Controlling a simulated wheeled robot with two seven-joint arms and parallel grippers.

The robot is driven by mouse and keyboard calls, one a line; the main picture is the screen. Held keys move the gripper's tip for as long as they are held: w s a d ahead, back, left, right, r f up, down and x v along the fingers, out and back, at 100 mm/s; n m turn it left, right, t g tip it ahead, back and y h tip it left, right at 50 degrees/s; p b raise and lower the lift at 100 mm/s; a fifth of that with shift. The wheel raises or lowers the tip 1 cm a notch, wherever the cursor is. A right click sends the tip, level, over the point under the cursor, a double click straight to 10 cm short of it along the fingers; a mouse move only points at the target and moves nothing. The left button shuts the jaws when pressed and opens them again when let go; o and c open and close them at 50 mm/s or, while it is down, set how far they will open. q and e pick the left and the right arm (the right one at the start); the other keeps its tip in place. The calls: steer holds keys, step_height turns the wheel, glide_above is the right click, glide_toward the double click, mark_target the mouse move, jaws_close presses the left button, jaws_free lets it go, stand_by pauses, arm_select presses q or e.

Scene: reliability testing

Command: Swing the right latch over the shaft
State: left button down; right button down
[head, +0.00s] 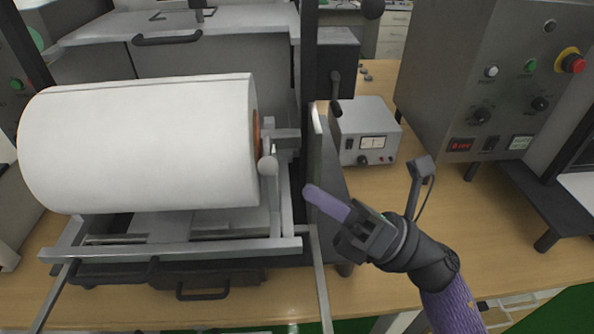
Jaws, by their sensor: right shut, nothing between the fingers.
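A large white roll (140,145) lies across a metal frame. Its shaft (281,134) shows at the roll's right end, beside the orange-brown core (257,132). A pale lever with a round knob (267,164), which looks like the right latch, stands just below and left of the shaft end. I cannot tell clearly whether any of it lies over the shaft. My right gripper (312,193) has purple fingers, shut and empty. It is to the right of and below the knob, apart from it, near the upright plate (318,150). My left gripper is not in view.
A dark post (309,60) and the upright plate stand between the shaft end and the open bench to the right. A small grey meter box (365,130) and a large control cabinet (490,75) stand on the wooden bench (390,190). Frame rails (180,245) run below the roll.

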mark_target(269, 159)
steer(key=shift+x, duration=1.75)
steer(key=shift+p, duration=0.3)
